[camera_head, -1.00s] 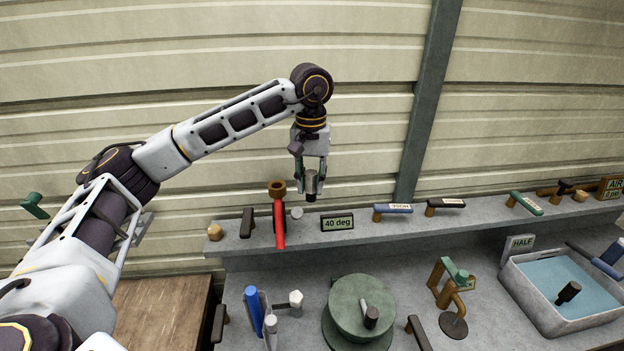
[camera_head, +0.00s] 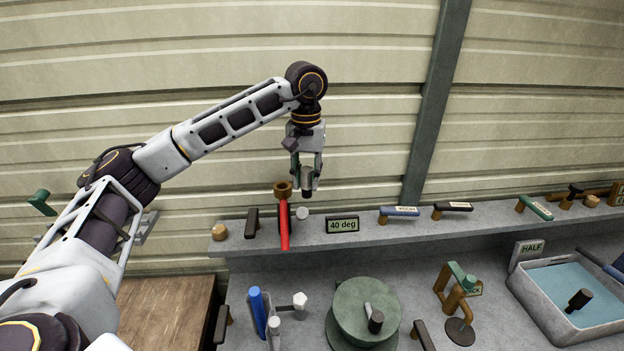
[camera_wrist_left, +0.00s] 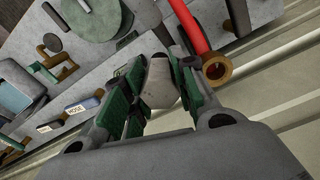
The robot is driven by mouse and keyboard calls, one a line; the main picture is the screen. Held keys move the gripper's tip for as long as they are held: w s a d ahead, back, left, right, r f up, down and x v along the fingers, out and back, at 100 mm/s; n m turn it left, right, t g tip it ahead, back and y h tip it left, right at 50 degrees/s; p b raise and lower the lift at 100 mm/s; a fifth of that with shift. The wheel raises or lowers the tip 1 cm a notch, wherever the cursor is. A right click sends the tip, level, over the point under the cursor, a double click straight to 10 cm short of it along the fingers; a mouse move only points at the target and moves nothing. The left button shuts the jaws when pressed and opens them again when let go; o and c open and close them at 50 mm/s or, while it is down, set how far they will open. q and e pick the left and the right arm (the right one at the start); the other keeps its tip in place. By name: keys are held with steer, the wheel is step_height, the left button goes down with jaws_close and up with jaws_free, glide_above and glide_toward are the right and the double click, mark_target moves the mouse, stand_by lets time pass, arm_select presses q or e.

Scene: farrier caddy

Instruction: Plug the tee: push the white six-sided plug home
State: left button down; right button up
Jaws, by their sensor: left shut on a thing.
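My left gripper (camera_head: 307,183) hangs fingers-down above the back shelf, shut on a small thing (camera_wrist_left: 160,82). That thing looks pale grey in the left wrist view; its lower end looks dark in the head view. Just left of the gripper is a brown ring-mouthed fitting (camera_head: 283,190) with a red bar (camera_head: 284,226); its ring also shows in the left wrist view (camera_wrist_left: 217,69). A small white piece (camera_head: 302,213) is right of the red bar. A white six-sided head (camera_head: 300,299) is on the lower bench. I cannot tell which is the plug or tee. My right gripper is out of view.
A "40 deg" sign (camera_head: 342,225) and several handled tools, including a blue one (camera_head: 399,211), line the shelf. Below are a green round turntable (camera_head: 345,322), blue and grey upright cylinders (camera_head: 257,307), and a water tub (camera_head: 522,293).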

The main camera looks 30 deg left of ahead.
arm_select(q)
steer(key=shift+w+a, duration=0.25)
steer(key=shift+a, duration=0.75)
steer(key=shift+w+a, duration=0.2)
steer(key=shift+a, duration=0.8)
steer(key=shift+w+a, duration=0.25)
steer(key=shift+a, duration=0.75)
steer(key=shift+w+a, duration=0.15)
steer(key=shift+a, duration=0.5)
steer(key=shift+w+a, duration=0.15)
steer(key=shift+a, duration=0.5)
steer(key=shift+f+b, duration=0.95)
steer(key=shift+f, duration=0.8)
stand_by(2.0)
